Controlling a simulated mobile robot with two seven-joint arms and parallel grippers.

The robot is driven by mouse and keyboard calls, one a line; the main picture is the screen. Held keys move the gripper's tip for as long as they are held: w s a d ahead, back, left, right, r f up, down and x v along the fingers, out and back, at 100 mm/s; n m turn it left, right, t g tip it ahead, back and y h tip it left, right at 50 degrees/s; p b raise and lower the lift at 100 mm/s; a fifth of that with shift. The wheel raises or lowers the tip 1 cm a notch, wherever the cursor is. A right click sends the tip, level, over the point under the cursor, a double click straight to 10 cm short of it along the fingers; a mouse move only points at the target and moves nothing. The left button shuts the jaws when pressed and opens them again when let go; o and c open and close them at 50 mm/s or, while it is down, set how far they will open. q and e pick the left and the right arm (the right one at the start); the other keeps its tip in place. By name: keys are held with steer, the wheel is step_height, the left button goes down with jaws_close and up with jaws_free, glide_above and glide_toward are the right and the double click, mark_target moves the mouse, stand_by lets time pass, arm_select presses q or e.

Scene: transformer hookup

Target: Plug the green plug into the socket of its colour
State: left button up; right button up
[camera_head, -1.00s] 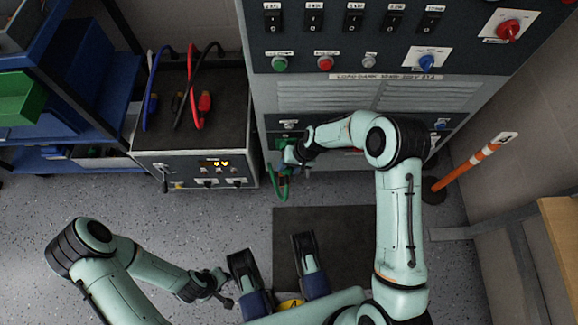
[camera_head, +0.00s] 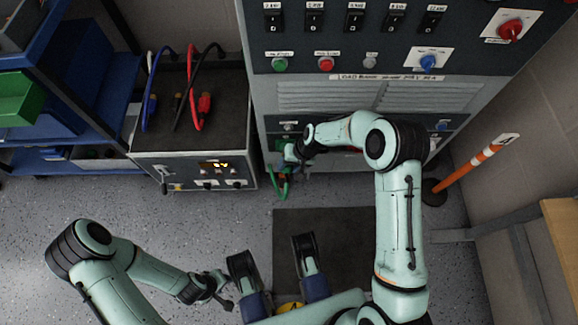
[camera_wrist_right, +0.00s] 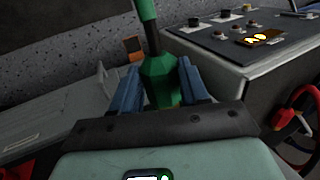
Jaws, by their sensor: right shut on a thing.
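My right gripper (camera_head: 287,160) is at the lower left of the grey cabinet's front. In the right wrist view (camera_wrist_right: 165,92) its two blue fingers are shut on the green plug (camera_wrist_right: 159,80), with a green cable rising from its top. In the head view the green cable (camera_head: 285,183) hangs in a loop below the gripper. A bit of green (camera_head: 279,144) shows at the panel beside the gripper; I cannot tell whether it is the plug or a socket. The wrist and forearm hide most of the socket row. My left gripper (camera_head: 224,290) is low in the head view, away from the cabinet; its finger state is unclear.
A dark-topped unit (camera_head: 225,110) with blue, black and red cables stands left of the cabinet (camera_head: 320,95). Blue shelves (camera_head: 95,85) are at the far left. An orange-white post (camera_head: 470,168) stands right. A dark mat (camera_head: 345,240) lies on the floor.

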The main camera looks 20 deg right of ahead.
steer(key=shift+w+d+b, duration=0.15)
steer(key=shift+w+b, duration=0.2)
steer(key=shift+w, duration=0.25)
steer(key=shift+w+d+b, duration=0.15)
steer(key=shift+w+b, duration=0.15)
steer(key=shift+w, duration=0.25)
steer(key=o, duration=1.3)
steer(key=p+v, duration=0.4)
steer(key=v, duration=0.3)
steer(key=shift+s, duration=0.1)
